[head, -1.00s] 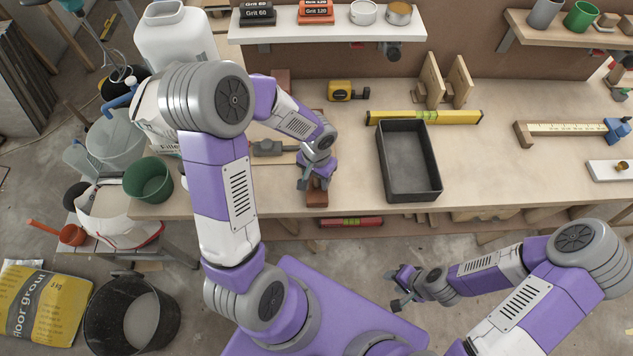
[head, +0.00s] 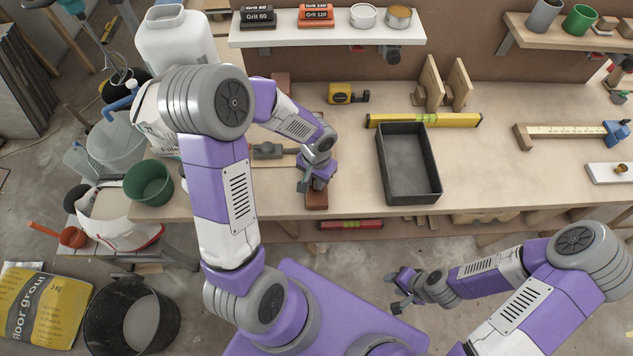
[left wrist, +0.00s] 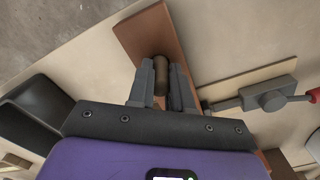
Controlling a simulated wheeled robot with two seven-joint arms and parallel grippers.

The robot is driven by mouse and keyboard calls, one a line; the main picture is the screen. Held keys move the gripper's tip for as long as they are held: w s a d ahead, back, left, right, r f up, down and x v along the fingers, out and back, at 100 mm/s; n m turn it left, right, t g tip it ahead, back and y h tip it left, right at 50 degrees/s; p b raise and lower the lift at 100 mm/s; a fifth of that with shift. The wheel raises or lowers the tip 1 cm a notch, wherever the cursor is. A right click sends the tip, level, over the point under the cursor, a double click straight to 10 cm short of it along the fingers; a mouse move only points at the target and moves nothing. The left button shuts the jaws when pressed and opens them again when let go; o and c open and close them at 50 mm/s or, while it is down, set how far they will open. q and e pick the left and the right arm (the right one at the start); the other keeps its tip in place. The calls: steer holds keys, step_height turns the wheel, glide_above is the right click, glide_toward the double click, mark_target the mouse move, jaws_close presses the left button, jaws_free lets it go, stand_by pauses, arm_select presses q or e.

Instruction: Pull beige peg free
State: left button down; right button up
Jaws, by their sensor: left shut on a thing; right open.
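The beige peg (left wrist: 177,82) looks like a short brownish cylinder in the left wrist view, shaded between my fingers. It is at a reddish-brown board (left wrist: 152,35); whether it still sits in a hole there cannot be told. My left gripper (left wrist: 163,76) is shut on the peg, with one grey finger on each side. In the head view my left gripper (head: 309,184) is low over the near end of the board (head: 317,201), and the peg is hidden there. My right gripper (head: 398,291) is open and empty, in front of the bench.
A black tray (head: 436,190) lies right of the board, with a yellow level (head: 455,119) behind it. A tape measure (head: 346,93) lies further back. A grey clamp-like tool (left wrist: 268,97) is beside the board. The bench right of the tray has free room.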

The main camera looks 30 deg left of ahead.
arm_select(q)
steer(key=shift+r+p, duration=1.15)
steer(key=shift+r, duration=0.4)
stand_by(0.7)
steer(key=shift+r+p, duration=2.1)
steer(key=shift+r, duration=0.8)
